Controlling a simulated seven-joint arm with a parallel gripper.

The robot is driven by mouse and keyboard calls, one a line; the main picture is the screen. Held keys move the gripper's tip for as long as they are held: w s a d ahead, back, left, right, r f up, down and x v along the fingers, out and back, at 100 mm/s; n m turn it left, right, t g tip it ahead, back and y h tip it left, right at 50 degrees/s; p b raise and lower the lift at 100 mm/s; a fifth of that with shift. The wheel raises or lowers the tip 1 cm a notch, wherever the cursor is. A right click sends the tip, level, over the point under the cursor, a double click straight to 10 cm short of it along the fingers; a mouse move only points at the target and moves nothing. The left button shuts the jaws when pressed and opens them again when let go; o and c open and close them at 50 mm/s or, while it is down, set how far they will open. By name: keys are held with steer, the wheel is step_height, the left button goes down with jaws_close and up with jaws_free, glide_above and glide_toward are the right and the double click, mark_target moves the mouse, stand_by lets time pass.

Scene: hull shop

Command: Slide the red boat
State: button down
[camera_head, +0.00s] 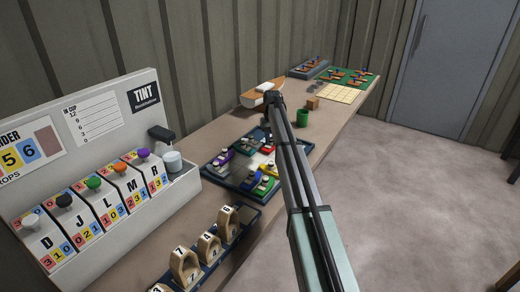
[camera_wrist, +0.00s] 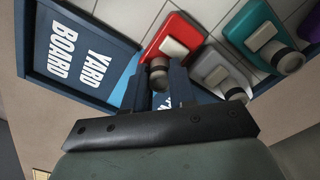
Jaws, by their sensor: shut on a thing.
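The red boat (camera_wrist: 172,40) is a small red block with a pale cabin and a round grey knob at its near end, in the wrist view. It lies on the tiled yard board (camera_wrist: 85,45), close to its dark blue rim. My gripper (camera_wrist: 158,88) is shut on the red boat's knob, with one dark finger on each side. A grey boat (camera_wrist: 218,70) lies just right of the red one, and a teal boat (camera_wrist: 262,35) lies further right. In the head view the yard board (camera_head: 213,170) sits on the bench, with my gripper (camera_head: 267,136) over its far part.
A tint dispenser (camera_head: 105,120) with several levers stands left of the board, with a white cup (camera_head: 173,163) at its right end. Numbered wooden pieces (camera_head: 184,266) stand in front. A wooden hull (camera_head: 262,94), a green cup (camera_head: 302,118) and a wooden block (camera_head: 313,103) stand beyond.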

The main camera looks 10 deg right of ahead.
steer(key=w+d, duration=0.4)
steer(key=w, duration=0.1)
steer(key=shift+d+r, duration=0.1)
steer(key=shift+d, duration=0.4)
steer(key=c, duration=1)
jaws_free()
steer(key=shift+o, duration=0.4)
step_height(320, 180, up, 14)
